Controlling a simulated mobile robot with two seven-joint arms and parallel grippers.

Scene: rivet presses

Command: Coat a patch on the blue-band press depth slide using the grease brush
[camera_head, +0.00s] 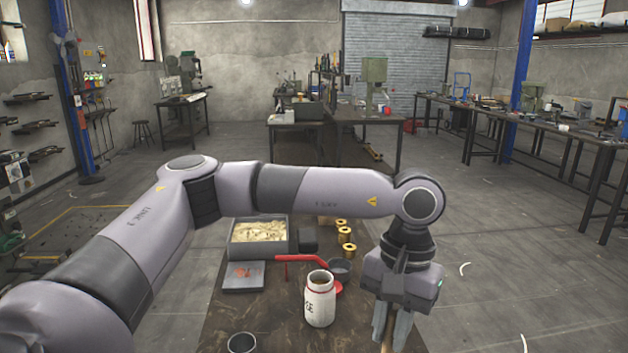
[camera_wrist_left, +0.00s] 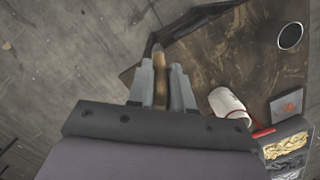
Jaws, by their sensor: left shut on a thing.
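My left gripper (camera_head: 392,325) points down over the right side of the near table. It is shut on a wooden handle, which I take to be the grease brush (camera_wrist_left: 162,72); the handle lies between the two fingers in the left wrist view. The brush's bristles cannot be made out. A white open jar with dark markings (camera_head: 320,305) stands upright to the left of the gripper, apart from it; it also shows in the left wrist view (camera_wrist_left: 226,103). I cannot pick out a blue-band press or its depth slide. My right gripper is not in view.
On the near table (camera_head: 275,312) are a box of pale material (camera_head: 289,240), a grey plate with a red mark (camera_head: 232,283), a dark cup (camera_head: 242,344), a red bar (camera_head: 300,259) and brass bushings (camera_head: 346,250). Benches stand farther back; floor to the right is mostly clear.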

